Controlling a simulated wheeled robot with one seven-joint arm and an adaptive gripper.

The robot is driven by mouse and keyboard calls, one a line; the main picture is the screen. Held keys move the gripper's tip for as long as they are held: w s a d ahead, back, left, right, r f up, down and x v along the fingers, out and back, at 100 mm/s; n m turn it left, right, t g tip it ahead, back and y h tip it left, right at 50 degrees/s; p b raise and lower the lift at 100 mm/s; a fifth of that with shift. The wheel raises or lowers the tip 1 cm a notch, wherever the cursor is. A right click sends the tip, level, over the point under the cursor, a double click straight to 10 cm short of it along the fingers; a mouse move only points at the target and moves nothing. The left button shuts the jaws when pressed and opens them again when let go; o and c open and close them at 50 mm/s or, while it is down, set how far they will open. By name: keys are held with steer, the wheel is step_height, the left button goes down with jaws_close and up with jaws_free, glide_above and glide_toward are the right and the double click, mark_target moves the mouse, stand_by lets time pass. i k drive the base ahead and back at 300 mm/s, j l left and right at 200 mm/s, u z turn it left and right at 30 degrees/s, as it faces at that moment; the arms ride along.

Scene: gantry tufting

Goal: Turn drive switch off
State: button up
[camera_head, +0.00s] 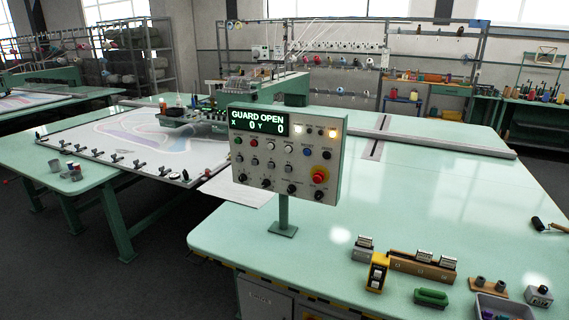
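A grey control panel (275,168) stands on a green post on the table. Its display (258,121) reads "GUARD OPEN", X 0, Y 0. Below are rows of small buttons and dark knobs, with a blue button (307,151) and a red mushroom button (319,177) on the right. Two lamps at the upper right are lit, one white and one amber. The labels are too small to read, so I cannot tell which control is the drive switch or how it is set. A cabinet (262,300) under the table's front edge has a blurred label. My gripper is not in view.
The pale green table (400,215) is broad and mostly clear around the panel. Its front right holds a yellow-and-black device (377,272), a green block (431,298), a wooden rack (410,264) and a grey bin (500,308). A frame with patterned cloth (160,140) lies left.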

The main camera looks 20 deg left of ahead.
mark_target(319, 194)
steer(key=i+j, duration=0.25)
steer(key=j, duration=0.15)
steer(key=i+j, duration=0.25)
steer(key=j, duration=0.2)
steer(key=i+j, duration=0.25)
steer(key=j, duration=0.15)
steer(key=u, duration=0.05)
